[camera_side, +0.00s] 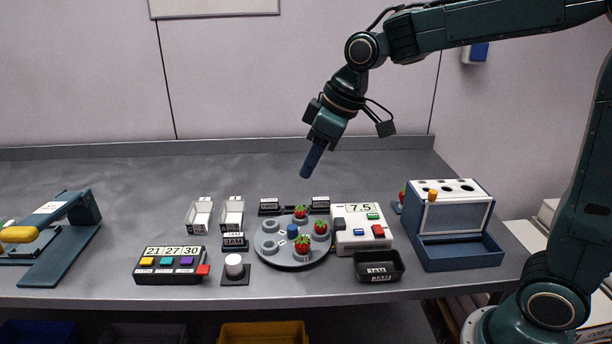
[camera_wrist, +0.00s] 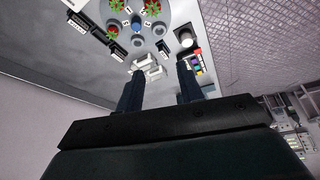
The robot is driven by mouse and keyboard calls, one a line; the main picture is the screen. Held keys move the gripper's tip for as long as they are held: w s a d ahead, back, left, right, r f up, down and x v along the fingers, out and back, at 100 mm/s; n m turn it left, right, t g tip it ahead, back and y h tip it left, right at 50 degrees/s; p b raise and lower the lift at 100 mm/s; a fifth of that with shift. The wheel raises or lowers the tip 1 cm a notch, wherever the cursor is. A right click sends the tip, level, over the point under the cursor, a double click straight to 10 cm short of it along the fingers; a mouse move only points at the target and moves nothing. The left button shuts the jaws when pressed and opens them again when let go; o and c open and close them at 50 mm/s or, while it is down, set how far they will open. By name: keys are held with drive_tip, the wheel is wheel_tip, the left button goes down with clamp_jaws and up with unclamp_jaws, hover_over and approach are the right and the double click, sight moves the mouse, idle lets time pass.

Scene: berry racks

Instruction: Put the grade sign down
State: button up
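Several small black signs with white lettering stand on the bench; I cannot tell which is the grade sign. In the side view one (camera_side: 268,207) stands behind the left of the turntable, another (camera_side: 320,203) behind its right, and one marked like "JAM" (camera_side: 234,240) in front of the white trays. Black signs also show in the wrist view, left of the trays (camera_wrist: 118,51). My gripper (camera_side: 308,172) hangs high above the bench behind the turntable, pointing down.
A round turntable (camera_side: 270,257) holds strawberries and empty cups. A scale reading 7.5 (camera_side: 348,239), a black bin (camera_side: 398,272) and a blue rack (camera_side: 478,253) stand right. A button box (camera_side: 170,278) and blue press (camera_side: 60,262) stand left. The back left bench is clear.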

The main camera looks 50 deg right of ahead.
drive_tip(key=s+d+m+h, duration=0.1)
drive_tip(key=s+d+m, duration=0.1)
drive_tip(key=s, duration=0.9)
drive_tip(key=s+d+m+t, duration=0.1)
drive_tip(key=s+d+m, duration=0.1)
drive_tip(key=s, duration=0.9)
drive_tip(key=shift+s+d+f+m+h, duration=0.3)
drive_tip(key=shift+d+f+m+h, duration=0.1)
drive_tip(key=shift+m, duration=0.4)
